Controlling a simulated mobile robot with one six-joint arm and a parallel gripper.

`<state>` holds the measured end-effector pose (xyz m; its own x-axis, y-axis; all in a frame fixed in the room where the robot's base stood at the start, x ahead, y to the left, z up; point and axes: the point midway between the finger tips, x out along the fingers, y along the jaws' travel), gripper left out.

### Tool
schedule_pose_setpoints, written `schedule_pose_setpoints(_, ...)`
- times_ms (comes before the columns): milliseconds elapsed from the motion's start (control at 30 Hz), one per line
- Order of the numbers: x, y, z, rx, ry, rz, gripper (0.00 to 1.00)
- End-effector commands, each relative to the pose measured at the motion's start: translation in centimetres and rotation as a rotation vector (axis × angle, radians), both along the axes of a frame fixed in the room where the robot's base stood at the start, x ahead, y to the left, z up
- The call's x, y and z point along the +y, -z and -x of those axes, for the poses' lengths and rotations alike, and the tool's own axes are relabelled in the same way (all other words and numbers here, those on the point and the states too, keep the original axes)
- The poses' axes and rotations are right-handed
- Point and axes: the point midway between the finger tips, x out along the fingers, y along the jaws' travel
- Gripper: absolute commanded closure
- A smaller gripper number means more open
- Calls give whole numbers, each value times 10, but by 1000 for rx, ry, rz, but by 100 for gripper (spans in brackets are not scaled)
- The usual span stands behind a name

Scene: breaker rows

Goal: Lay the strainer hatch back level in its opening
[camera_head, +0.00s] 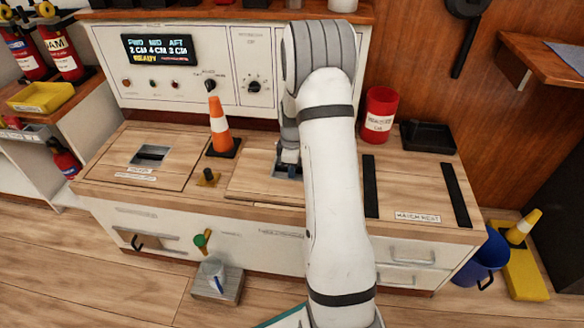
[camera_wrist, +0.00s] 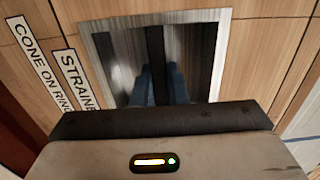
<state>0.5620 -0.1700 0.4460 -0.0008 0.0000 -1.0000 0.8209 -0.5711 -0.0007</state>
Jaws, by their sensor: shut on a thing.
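The strainer hatch (camera_head: 250,180) is a light wood panel in the middle of the counter, partly hidden behind my arm. In the wrist view its STRAINER label (camera_wrist: 76,78) lies beside a recessed metal pull (camera_wrist: 190,50) with a dark bar across it. My gripper (camera_head: 288,170) reaches down into this pull. Its blue fingers (camera_wrist: 162,85) are shut on the bar.
Another hatch (camera_head: 115,160) lies further left. Two black hatch rest strips (camera_head: 371,187) lie on the right. A red tin (camera_head: 379,115) and black tray (camera_head: 428,137) stand behind.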

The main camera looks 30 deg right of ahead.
Motion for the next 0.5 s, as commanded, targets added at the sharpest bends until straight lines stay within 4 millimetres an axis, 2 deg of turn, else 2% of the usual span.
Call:
schedule_pose_setpoints(367,0,10,-1,-3,0,1,100)
schedule_pose_setpoints(400,0,11,-1,-3,0,1,87)
schedule_pose_setpoints(500,0,10,-1,-3,0,1,78)
